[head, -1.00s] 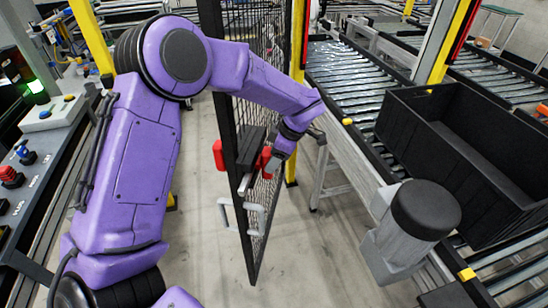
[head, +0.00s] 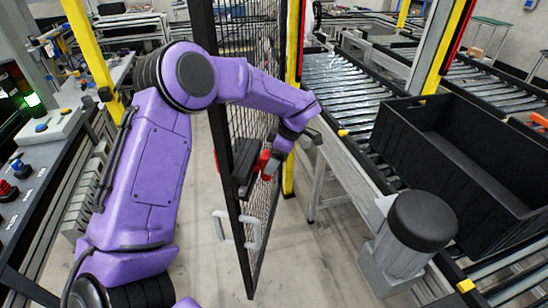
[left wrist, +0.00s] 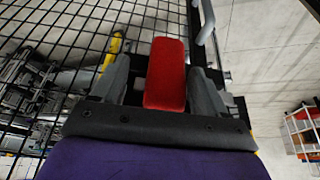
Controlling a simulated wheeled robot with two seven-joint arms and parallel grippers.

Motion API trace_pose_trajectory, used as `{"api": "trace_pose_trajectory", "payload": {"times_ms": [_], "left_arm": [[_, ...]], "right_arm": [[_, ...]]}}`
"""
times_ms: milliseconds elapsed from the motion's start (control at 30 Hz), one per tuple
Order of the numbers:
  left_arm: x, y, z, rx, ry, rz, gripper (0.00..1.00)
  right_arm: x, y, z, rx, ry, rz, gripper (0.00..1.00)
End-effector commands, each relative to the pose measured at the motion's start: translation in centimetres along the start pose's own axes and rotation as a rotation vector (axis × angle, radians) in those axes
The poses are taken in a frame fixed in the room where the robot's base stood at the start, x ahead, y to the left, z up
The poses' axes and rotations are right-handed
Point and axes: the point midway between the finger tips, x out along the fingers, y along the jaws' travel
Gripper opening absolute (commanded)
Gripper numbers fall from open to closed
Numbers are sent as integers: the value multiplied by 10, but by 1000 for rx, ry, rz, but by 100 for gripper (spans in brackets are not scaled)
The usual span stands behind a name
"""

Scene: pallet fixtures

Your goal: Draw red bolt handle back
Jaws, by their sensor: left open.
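The red bolt handle (head: 264,162) is on the black bolt housing (head: 243,167) of the mesh door. My left gripper (head: 273,166) is at the handle, on the door's right side. In the left wrist view, the red handle (left wrist: 166,75) stands between the two grey fingers (left wrist: 160,85), which are apart, one on each side. Whether either finger touches it is hard to tell. The handle's far end and part of the bolt are hidden. My right gripper is not in view.
The mesh door (head: 235,225) stands edge-on, with a grey pull handle (head: 240,230) below the bolt. A yellow post (head: 290,170) is behind it. A roller conveyor (head: 345,90) with a black crate (head: 400,135) is at right. Clear floor lies between door and conveyor.

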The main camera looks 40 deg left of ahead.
Motion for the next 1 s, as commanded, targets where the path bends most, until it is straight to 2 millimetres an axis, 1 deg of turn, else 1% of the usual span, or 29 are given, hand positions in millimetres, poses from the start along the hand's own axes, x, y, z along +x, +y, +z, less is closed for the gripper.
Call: {"api": "trace_pose_trajectory", "payload": {"times_ms": [67, 167, 300, 400, 500, 600, 667, 1000], "left_arm": [[-4, 1, 1, 0, -1, 2, 73], [-19, 1, 2, -1, -2, 4, 73], [-54, 2, 2, -1, -3, 6, 73], [-76, 2, 1, -2, -2, 3, 73], [-93, 3, 0, -2, 0, 3, 73], [-102, 3, 0, -1, -1, 1, 73], [-104, 2, 0, -1, -1, 0, 73], [-104, 2, 0, 0, -1, 0, 73]], "right_arm": [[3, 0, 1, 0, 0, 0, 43], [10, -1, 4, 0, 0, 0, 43], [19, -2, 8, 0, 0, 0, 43], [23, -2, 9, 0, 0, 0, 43], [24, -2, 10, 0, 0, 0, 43], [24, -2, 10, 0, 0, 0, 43], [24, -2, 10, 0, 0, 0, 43], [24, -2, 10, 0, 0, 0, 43]]}}
